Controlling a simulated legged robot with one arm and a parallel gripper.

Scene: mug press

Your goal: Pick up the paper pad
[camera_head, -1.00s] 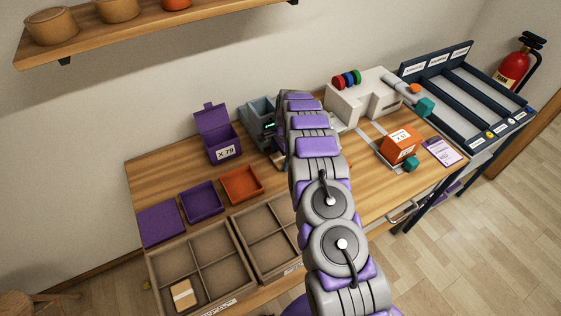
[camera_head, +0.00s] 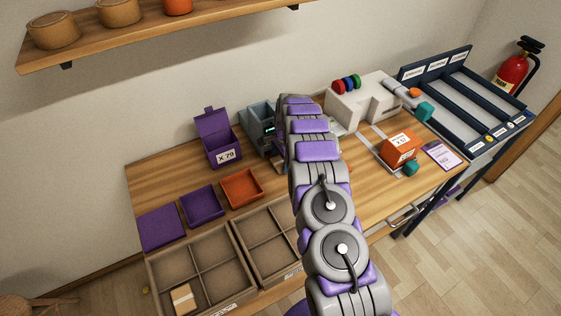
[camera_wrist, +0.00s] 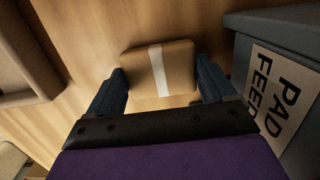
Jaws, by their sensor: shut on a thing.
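The paper pad (camera_wrist: 160,68) is a tan block with a white band across it. It shows in the wrist view between the two dark fingertips of my gripper (camera_wrist: 165,88). My gripper is shut on the pad, with a finger at its left and right sides. The wooden table top shows around the pad; I cannot tell whether the pad touches it. In the head view my arm hides the gripper and this pad.
A grey box labelled PAD FEED (camera_wrist: 280,85) stands close at the right in the wrist view. In the head view, a purple box (camera_head: 222,145), purple tray (camera_head: 202,205), orange tray (camera_head: 242,188), divided tray (camera_head: 240,235) and white machine (camera_head: 362,103) surround my arm.

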